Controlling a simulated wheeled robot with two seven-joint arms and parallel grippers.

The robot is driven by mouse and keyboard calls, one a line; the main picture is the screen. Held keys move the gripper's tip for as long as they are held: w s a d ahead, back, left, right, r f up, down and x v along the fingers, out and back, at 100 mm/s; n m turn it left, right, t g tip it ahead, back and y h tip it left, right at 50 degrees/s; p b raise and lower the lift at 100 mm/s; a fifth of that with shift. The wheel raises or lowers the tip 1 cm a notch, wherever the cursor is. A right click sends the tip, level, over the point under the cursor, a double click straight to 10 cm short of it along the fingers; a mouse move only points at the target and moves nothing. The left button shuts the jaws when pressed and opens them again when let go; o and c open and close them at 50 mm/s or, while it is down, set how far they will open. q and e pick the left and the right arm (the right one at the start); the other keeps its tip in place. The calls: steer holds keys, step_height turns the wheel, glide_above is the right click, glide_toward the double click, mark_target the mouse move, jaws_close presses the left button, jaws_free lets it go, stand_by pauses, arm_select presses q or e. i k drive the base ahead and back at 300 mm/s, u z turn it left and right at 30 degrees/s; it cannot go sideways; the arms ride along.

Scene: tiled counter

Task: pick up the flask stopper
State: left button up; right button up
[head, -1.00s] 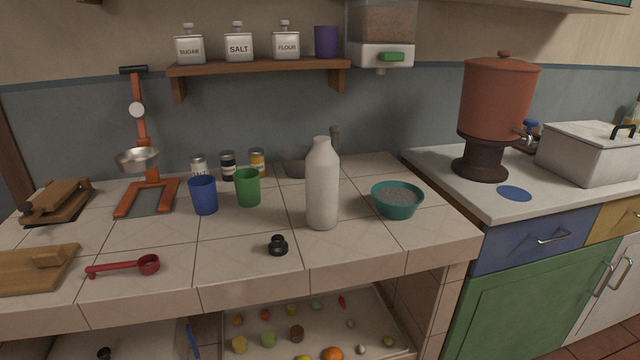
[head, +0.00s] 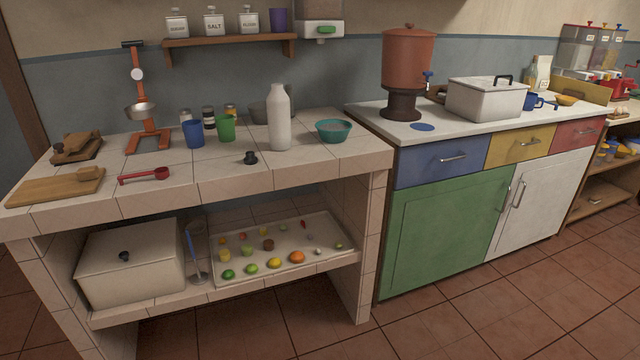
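A small black stopper (head: 250,158) sits on the tiled counter (head: 225,186) near its front edge, which I take to be the flask stopper. A tall white bottle or flask (head: 279,120) stands upright just to the right of it and farther back; whether its mouth is open is too small to tell. Neither of my grippers shows in the head view.
A green cup (head: 226,128), a blue cup (head: 193,134) and a teal bowl (head: 333,131) stand near the bottle. A red scoop (head: 145,175) and wooden board (head: 56,187) lie to the left. The tiles around the stopper are clear. Tiled floor (head: 440,325) lies open in front.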

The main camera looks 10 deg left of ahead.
mark_target(250, 159)
steer(key=u, duration=1.15)
steer(key=i, duration=1.1)
steer(key=z, duration=0.15)
